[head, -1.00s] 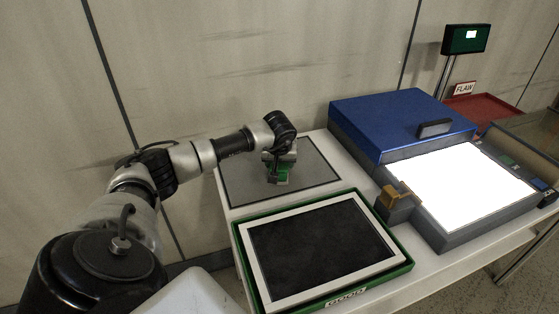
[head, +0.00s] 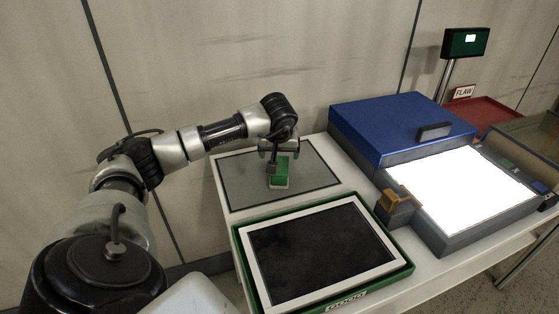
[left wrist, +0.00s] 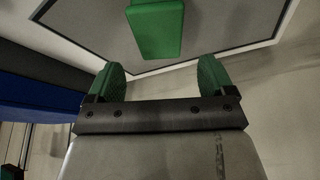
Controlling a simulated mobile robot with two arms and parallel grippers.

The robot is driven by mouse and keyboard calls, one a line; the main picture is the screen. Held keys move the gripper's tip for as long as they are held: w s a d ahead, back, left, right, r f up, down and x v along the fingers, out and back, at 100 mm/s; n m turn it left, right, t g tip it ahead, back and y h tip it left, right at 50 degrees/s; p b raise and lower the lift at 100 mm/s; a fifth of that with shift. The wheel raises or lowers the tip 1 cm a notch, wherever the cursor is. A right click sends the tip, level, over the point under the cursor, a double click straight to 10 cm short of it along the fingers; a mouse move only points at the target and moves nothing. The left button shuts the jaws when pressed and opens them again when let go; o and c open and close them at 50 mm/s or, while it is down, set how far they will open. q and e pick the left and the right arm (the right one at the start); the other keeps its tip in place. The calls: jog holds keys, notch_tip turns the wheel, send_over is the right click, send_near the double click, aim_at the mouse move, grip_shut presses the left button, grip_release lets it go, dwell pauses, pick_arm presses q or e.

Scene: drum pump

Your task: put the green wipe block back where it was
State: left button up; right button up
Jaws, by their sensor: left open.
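The green wipe block (head: 281,170) stands on the grey mat (head: 238,186) on the white table, on a pale base. It also shows in the left wrist view (left wrist: 155,27), ahead of and between the fingers. My left gripper (head: 280,152) is just above and behind the block in the head view. In the left wrist view its two green fingertips (left wrist: 162,75) are spread wide with nothing between them, apart from the block. My right gripper is not in view.
A green tray (head: 407,272) with a white-framed dark panel (head: 318,250) lies in front of the mat. A blue-lidded box (head: 400,122) with a bright light panel (head: 465,188) stands to the right. A small orange-topped block (head: 394,203) sits between them.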

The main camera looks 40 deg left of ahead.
aim_at(279, 171)
pick_arm(q)
jog(key=shift+v, duration=2.2)
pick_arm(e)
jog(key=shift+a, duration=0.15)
